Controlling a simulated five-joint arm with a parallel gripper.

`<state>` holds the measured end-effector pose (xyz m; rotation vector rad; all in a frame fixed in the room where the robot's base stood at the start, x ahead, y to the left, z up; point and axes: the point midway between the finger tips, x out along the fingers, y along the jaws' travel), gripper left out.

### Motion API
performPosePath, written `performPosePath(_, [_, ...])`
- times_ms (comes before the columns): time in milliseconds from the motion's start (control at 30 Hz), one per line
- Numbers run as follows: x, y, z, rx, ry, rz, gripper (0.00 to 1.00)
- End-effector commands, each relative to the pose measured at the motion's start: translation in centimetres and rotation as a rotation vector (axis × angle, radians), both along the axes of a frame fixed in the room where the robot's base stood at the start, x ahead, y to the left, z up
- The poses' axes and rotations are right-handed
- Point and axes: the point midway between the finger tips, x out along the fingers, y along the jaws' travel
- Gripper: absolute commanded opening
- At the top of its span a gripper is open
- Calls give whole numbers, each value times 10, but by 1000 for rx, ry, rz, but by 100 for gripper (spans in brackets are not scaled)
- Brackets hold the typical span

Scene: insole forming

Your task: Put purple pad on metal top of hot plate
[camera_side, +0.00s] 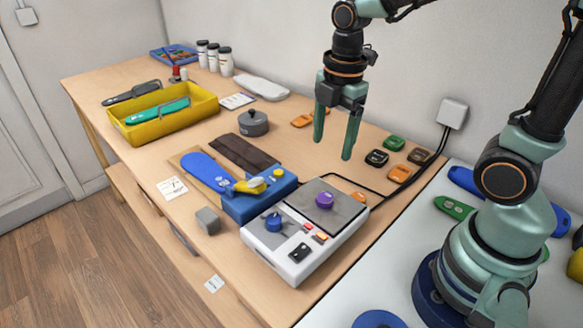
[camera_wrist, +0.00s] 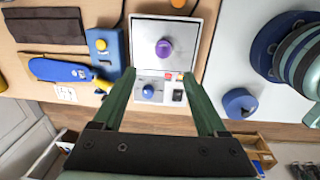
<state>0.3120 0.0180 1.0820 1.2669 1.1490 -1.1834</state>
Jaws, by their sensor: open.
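The hot plate (camera_side: 290,252) is a white box with a grey metal top (camera_side: 345,204), a blue knob and small buttons. The purple pad (camera_side: 324,200) is a small round piece resting on the metal top. In the wrist view the purple pad (camera_wrist: 164,48) lies near the middle of the grey top (camera_wrist: 180,30). My gripper (camera_side: 333,148) is open and empty, with green fingers pointing down, raised above the table behind the hot plate. In the wrist view my gripper's fingers (camera_wrist: 160,85) stand apart on both sides of the hot plate's control panel.
A blue device (camera_side: 255,200) with a yellow lever and a blue insole (camera_side: 205,170) sit left of the hot plate. A dark cable runs behind the hot plate. A yellow tray (camera_side: 170,125), a grey round pot (camera_side: 253,123) and several small coloured pieces lie farther back.

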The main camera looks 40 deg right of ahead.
Motion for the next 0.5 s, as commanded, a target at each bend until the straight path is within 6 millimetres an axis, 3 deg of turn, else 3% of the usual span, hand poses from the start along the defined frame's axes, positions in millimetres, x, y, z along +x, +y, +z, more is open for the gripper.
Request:
performPosePath(300, [-14, -10, 38, 153, -221, -805, 75])
performPosePath(500, [-23, -15, 53, 311, -307, -1241, 75])
